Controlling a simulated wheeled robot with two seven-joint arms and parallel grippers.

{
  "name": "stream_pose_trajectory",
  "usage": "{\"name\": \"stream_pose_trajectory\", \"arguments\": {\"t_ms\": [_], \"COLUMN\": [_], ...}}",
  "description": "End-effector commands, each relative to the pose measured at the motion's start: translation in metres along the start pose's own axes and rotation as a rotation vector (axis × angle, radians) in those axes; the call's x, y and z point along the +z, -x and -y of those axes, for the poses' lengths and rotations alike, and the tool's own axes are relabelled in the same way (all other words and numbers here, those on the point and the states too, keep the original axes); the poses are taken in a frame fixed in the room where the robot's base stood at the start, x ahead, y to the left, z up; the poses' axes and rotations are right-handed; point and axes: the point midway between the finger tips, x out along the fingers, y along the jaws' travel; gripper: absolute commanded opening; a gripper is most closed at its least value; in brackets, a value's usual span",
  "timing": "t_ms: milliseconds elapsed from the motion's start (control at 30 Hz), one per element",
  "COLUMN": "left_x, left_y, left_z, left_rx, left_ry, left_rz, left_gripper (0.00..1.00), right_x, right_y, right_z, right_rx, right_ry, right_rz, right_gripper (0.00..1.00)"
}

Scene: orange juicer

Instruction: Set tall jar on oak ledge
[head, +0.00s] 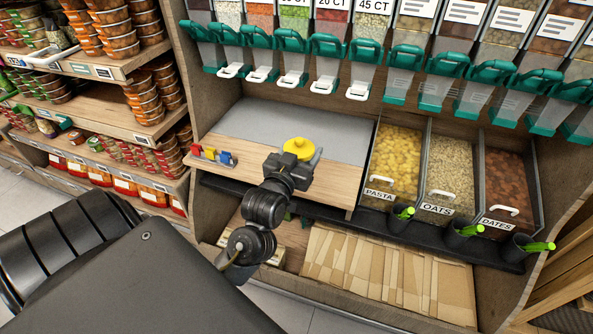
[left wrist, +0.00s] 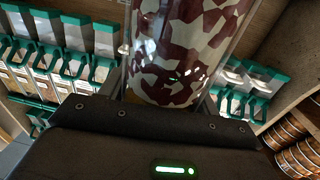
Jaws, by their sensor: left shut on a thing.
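The tall jar shows its yellow lid (head: 298,148) in the head view; its body is mostly hidden behind my left gripper (head: 300,162). In the left wrist view the clear jar (left wrist: 185,50) fills the top middle, with a brown-red and cream patchy pattern inside. My left gripper is shut on the jar. The oak ledge (head: 338,184) is a pale wooden shelf in front of a grey panel. The jar and gripper appear over the ledge; I cannot tell whether the jar's base touches it. My right gripper is not in view.
Small coloured clips (head: 211,155) sit at the ledge's left end. Clear bins of pasta (head: 397,155), oats (head: 450,170) and dates (head: 507,180) stand to the right. Dispensers with green spouts (head: 328,45) hang above. Flattened paper bags (head: 390,270) lie below.

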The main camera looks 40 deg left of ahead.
Motion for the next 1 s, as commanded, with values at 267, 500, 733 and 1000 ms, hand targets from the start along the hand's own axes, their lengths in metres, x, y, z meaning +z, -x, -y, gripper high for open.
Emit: {"name": "stream_pose_trajectory", "arguments": {"t_ms": [267,500,733,1000], "left_x": [0.003,0.008,0.03,0.074], "left_y": [-0.013,-0.024,-0.073,-0.121], "left_z": [0.042,0.048,0.07,0.09], "left_rx": [-0.089,-0.093,-0.094,-0.093], "left_ry": [0.0,-0.003,-0.005,-0.001], "left_rz": [-0.003,-0.002,-0.002,-0.001], "left_gripper": [0.2,0.2,0.2,0.2], "right_x": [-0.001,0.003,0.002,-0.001], "right_y": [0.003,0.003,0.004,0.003], "right_z": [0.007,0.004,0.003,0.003], "right_rx": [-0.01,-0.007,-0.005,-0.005], "right_ry": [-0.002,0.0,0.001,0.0], "right_rz": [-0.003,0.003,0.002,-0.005], "right_gripper": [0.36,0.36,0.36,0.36]}}
